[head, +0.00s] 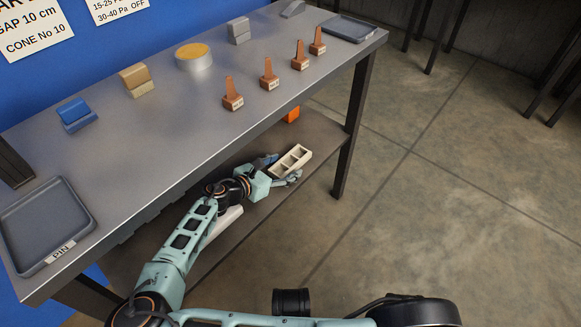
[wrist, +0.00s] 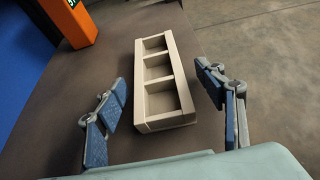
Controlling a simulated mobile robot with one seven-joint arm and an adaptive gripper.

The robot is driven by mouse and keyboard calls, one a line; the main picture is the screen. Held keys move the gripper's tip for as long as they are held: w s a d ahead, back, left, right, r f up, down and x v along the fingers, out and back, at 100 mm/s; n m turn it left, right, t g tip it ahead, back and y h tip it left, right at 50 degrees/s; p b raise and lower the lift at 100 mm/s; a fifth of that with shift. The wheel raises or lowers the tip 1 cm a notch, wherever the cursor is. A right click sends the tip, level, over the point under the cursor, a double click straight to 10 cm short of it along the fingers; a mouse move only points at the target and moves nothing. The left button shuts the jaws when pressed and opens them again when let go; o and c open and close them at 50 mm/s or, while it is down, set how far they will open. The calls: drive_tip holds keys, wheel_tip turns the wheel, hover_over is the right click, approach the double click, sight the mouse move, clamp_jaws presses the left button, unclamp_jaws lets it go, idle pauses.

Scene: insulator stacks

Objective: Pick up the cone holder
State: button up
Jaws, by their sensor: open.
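The cone holder (wrist: 165,107) looks to be the beige block with three square compartments in a row. It rests on the lower shelf and also shows in the head view (head: 291,160). My gripper (wrist: 163,93) is open, with one blue-padded finger on each side of the holder. In the wrist view there are gaps between both fingers and the holder's sides. In the head view my gripper (head: 279,169) reaches under the table top to the holder, and the arm hides part of the shelf.
An orange device (wrist: 66,22) stands on the shelf beyond the holder, to the left in the wrist view. The table top (head: 150,140) overhangs the shelf. A table leg (head: 352,125) stands to the right.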

drive_tip(key=shift+w+d, duration=0.15)
drive_tip(key=shift+w, duration=0.1)
drive_tip(key=shift+c, duration=0.5)
drive_tip(key=c, duration=1.2)
drive_tip(key=shift+r, duration=0.1)
